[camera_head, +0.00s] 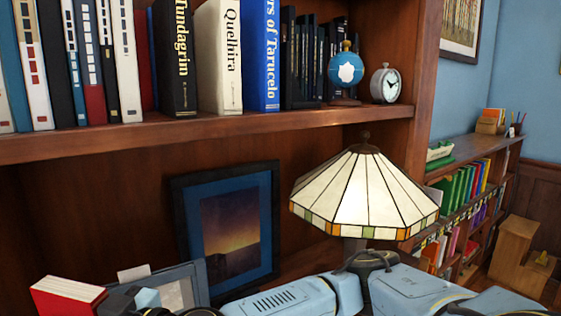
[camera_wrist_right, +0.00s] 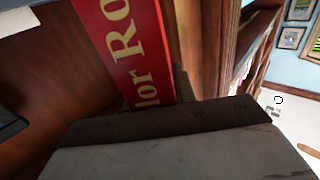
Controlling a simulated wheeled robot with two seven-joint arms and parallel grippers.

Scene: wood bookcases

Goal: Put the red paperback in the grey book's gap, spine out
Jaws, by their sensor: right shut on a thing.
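In the right wrist view the red paperback (camera_wrist_right: 128,45) shows gold lettering, partly cut off by the frame. My right gripper (camera_head: 122,300) is shut on it; its fingers are mostly hidden in the head view. A dark bar and a grey surface fill the bottom of the wrist view; I cannot tell if they are gripper parts or a book. No grey book or gap is clear to me. My left gripper is not in view.
The upper shelf (camera_head: 200,128) holds upright books, a small globe (camera_head: 346,70) and a clock (camera_head: 385,83). Below stand a dark-framed picture (camera_head: 228,225), a grey frame (camera_head: 190,275) and a stained-glass lamp (camera_head: 362,195), close behind my arm. A low bookcase (camera_head: 490,160) stands at right.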

